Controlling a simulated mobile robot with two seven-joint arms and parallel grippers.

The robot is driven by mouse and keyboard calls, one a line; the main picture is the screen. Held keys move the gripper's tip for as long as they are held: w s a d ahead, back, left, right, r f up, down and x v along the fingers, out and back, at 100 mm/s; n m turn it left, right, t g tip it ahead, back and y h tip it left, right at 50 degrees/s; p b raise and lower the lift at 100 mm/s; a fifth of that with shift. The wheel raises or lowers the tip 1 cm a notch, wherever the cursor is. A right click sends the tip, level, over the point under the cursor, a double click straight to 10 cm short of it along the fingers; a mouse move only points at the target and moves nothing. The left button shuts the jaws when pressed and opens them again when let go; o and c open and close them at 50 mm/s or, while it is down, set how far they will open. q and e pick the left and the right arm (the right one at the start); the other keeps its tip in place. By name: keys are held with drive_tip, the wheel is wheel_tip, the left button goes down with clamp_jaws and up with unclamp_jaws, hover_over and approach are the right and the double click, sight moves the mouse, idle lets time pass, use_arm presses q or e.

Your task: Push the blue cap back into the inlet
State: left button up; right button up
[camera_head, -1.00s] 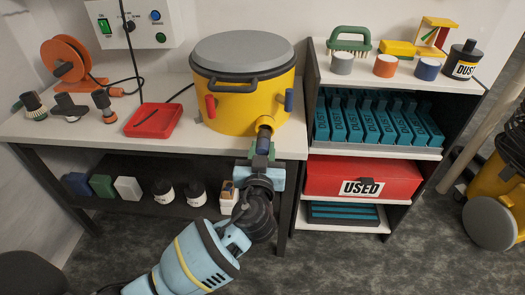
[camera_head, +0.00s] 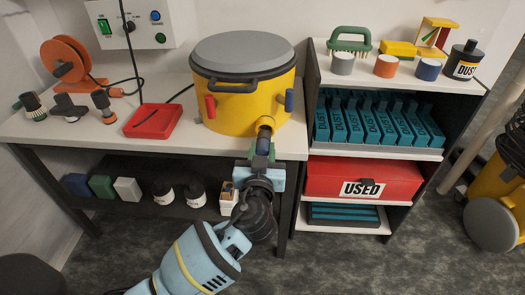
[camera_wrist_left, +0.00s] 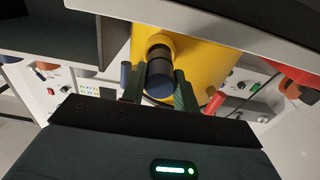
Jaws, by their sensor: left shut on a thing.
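The yellow drum (camera_head: 240,100) with a grey lid stands on the bench, its short inlet (camera_head: 265,122) facing the front edge. The blue cap (camera_head: 263,146) is at the inlet's mouth, in line with it; how deep it sits cannot be told. In the left wrist view the cap's dark blue end (camera_wrist_left: 160,87) shows below the yellow inlet collar (camera_wrist_left: 158,42), with a black band between. My left gripper (camera_head: 262,158) comes from below the bench edge, its fingers (camera_wrist_left: 158,92) on either side of the cap and shut on it. My right gripper is out of view.
A red tray (camera_head: 153,121) lies left of the drum. The bench's front edge (camera_head: 180,148) is close to my left wrist. A shelf (camera_head: 310,110) with teal cartridges stands right.

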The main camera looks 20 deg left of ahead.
sight(264, 141)
use_arm(q)
drive_tip(key=shift+w+a, duration=0.15)
drive_tip(key=shift+w, duration=0.35)
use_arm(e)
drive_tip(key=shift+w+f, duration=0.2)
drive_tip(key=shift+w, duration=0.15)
use_arm(q)
drive_tip(key=shift+b+x, duration=0.6)
drive_tip(key=shift+x, duration=0.2)
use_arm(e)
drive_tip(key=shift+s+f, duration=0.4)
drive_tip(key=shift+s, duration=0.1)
use_arm(q)
drive_tip(key=shift+w+a, duration=0.1)
drive_tip(key=shift+w, duration=0.25)
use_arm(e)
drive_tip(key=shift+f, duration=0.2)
use_arm(q)
drive_tip(key=shift+w+a+b, duration=0.1)
drive_tip(key=shift+w+b, duration=0.2)
drive_tip(key=shift+w, duration=0.05)
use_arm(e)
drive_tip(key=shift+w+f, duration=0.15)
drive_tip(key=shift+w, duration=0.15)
use_arm(q)
drive_tip(key=o, duration=1.2)
drive_tip(key=shift+c, duration=0.2)
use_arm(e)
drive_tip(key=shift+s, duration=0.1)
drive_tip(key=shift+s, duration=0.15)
